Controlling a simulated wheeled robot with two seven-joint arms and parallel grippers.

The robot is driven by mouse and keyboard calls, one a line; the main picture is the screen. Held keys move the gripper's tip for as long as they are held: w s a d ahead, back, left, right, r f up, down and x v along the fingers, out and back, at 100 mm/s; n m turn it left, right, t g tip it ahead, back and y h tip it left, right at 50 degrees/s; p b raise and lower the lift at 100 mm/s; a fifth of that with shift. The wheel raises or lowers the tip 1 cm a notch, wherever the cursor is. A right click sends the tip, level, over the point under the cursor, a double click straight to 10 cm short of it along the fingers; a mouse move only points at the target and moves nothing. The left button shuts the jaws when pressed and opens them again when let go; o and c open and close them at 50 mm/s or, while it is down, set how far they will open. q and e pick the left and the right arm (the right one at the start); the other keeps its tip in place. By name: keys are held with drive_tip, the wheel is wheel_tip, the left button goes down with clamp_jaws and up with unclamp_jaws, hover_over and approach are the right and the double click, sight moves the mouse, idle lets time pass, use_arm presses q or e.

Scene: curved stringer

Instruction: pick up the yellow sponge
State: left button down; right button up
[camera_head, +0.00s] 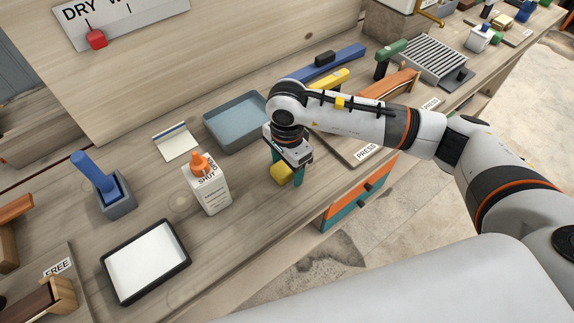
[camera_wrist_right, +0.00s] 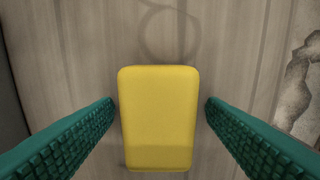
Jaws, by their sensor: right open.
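The yellow sponge (camera_head: 282,174) lies on the wooden bench near its front edge. In the right wrist view the sponge (camera_wrist_right: 159,118) is a yellow block with rounded corners, centred between the fingers. My right gripper (camera_head: 286,172) reaches down over the sponge with its green fingers on either side. In the wrist view the right gripper (camera_wrist_right: 160,115) is open, with a gap between each finger and the sponge. My left gripper is not in view.
A white glue bottle (camera_head: 207,188) with an orange cap stands left of the sponge. A blue-grey tray (camera_head: 238,143) lies behind it. A white-bottomed black tray (camera_head: 147,262) and a blue-handled tool in a grey holder (camera_head: 117,199) are further left. The bench front drops to drawers (camera_head: 345,205).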

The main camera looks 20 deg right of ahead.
drive_tip(key=shift+f, duration=0.1)
drive_tip(key=c, duration=1)
drive_tip(key=shift+c, duration=0.2)
wheel_tip(320, 180, up, 10)
drive_tip(key=shift+r+b, duration=0.1)
drive_tip(key=shift+b, duration=0.7)
